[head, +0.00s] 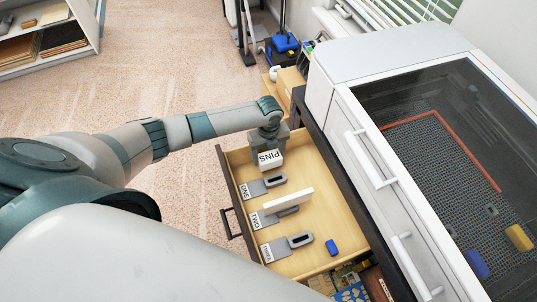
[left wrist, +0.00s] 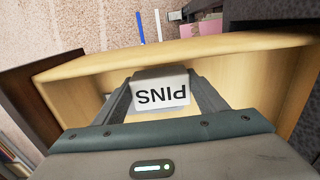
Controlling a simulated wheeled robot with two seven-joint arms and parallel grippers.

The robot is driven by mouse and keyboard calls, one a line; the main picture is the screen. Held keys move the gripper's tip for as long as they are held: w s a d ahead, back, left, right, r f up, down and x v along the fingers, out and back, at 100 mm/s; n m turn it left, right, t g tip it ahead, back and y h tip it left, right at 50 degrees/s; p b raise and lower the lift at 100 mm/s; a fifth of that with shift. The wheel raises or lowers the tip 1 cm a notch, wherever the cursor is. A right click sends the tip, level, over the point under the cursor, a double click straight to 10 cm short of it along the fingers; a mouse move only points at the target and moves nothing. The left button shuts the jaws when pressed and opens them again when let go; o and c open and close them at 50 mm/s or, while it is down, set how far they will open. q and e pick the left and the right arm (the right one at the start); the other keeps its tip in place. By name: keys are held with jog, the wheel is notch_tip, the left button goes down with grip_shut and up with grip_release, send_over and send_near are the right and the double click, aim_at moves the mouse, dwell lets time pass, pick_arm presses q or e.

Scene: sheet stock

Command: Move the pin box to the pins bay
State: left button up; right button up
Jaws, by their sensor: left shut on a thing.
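The pin box (head: 270,158) is a small white box marked PINS. It also shows in the left wrist view (left wrist: 160,92), between the two fingers. My left gripper (head: 268,144) is shut on it, at the far end of an open wooden drawer (head: 320,238). I cannot tell whether the box touches the drawer floor. Grey slotted pieces with tags reading ONE (head: 246,190), TWO (head: 256,219) and a third, small tag (head: 267,252) lie along the drawer. No bay marked for pins can be made out. My right gripper is not in view.
A white cabinet with a dark glass top (head: 440,130) stands at the right. Bare drawer floor shows between these pieces.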

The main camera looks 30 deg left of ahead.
pick_arm(q)
jog(key=shift+f, duration=0.4)
jog(key=shift+f+b, duration=0.15)
jog(key=shift+b, duration=0.15)
jog(key=shift+f, duration=0.45)
jog(key=shift+f+b, duration=0.15)
jog(key=shift+b, duration=0.2)
jog(key=shift+f, duration=0.1)
dwell(0.3)
jog(key=shift+f+b, duration=0.35)
jog(key=shift+f, duration=0.1)
